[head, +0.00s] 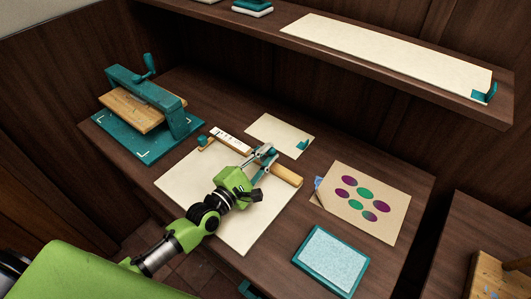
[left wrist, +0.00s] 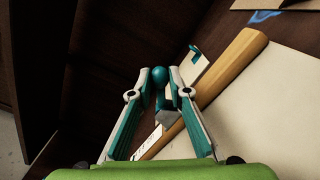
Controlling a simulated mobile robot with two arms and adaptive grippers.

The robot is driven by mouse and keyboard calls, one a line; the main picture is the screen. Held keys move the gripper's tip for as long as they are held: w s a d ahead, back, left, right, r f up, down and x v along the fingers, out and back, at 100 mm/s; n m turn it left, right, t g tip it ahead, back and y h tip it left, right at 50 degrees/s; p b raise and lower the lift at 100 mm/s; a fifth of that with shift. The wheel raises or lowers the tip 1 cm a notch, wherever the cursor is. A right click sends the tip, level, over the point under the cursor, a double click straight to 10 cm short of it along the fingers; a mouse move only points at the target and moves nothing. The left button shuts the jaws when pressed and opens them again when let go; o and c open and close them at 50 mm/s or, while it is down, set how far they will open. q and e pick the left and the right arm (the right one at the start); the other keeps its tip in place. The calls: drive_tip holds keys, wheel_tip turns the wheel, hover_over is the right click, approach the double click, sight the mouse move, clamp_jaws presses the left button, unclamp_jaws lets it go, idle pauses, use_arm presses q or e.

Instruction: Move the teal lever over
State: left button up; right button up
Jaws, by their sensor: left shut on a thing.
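The teal lever (left wrist: 160,76) shows in the left wrist view as a round teal knob between my left gripper's (left wrist: 163,82) fingertips. A white strip with dark marks (head: 230,138) lies beside the lever. My right gripper is not in view.
A cream sheet (head: 190,176) lies under my left arm. A teal press (head: 150,105) stands at the left. A card with coloured dots (head: 375,190) and a teal-framed pad (head: 330,258) lie at the right. A shelf (head: 400,75) overhangs the back.

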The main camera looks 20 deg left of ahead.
use_arm(q)
drive_tip(key=shift+f, duration=0.15)
drive_tip(key=shift+o, duration=0.2)
drive_tip(key=shift+s+d+f+b, duration=0.1)
drive_tip(key=shift+d+f+b, duration=0.1)
drive_tip(key=shift+f+b, duration=0.2)
drive_tip(key=shift+s+d+f+b, duration=0.15)
drive_tip(key=shift+f+b, duration=0.1)
drive_tip(key=shift+f, duration=0.15)
